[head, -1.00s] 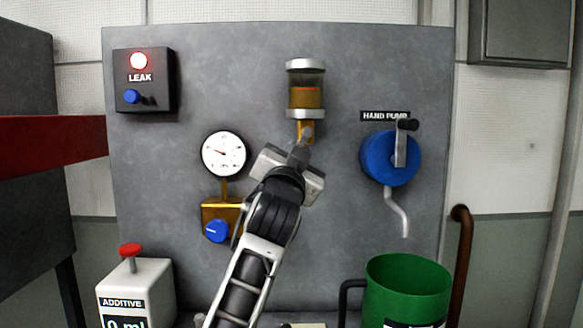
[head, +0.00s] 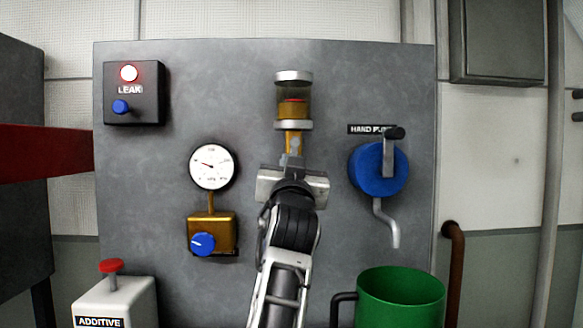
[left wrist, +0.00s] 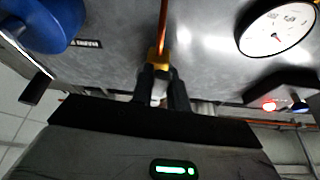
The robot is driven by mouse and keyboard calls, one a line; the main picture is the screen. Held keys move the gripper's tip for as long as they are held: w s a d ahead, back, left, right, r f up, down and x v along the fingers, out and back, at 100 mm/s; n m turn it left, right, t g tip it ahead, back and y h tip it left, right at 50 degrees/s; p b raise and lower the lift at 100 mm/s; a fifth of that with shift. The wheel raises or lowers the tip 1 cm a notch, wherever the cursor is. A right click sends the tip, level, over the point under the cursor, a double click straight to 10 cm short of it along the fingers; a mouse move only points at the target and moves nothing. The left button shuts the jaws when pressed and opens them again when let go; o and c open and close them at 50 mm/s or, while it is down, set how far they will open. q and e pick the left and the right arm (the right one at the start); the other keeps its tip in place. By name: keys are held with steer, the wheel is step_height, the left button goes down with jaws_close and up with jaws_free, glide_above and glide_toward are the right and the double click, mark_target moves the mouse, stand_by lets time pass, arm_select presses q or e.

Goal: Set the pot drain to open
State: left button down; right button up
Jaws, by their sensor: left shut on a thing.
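The pot (head: 294,100) is a clear cylinder with metal caps, high on the grey panel, with amber liquid in its lower part. Below it hangs a brass drain fitting (head: 293,140), its lower end hidden behind my gripper. My left gripper (head: 292,162) reaches up from below and is shut on the drain handle, now roughly upright. In the left wrist view the pale handle (left wrist: 158,88) sits between the dark fingertips, against the brass fitting (left wrist: 157,57). My right gripper is not in view.
A gauge (head: 213,166) and a brass block with a blue knob (head: 202,244) are left of my arm. A blue hand pump (head: 377,168) is to the right, above a green jug (head: 400,298). The leak box (head: 134,93) has its red lamp lit.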

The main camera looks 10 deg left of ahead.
mark_target(292, 143)
arm_select(q)
steer(key=c, duration=1.4)
jaws_free()
steer(key=shift+o, duration=0.2)
steer(key=r, duration=0.4)
steer(key=shift+s, duration=0.3)
steer(key=s+d+r, duration=0.3)
steer(key=s+r, duration=0.6)
steer(key=s, duration=0.4)
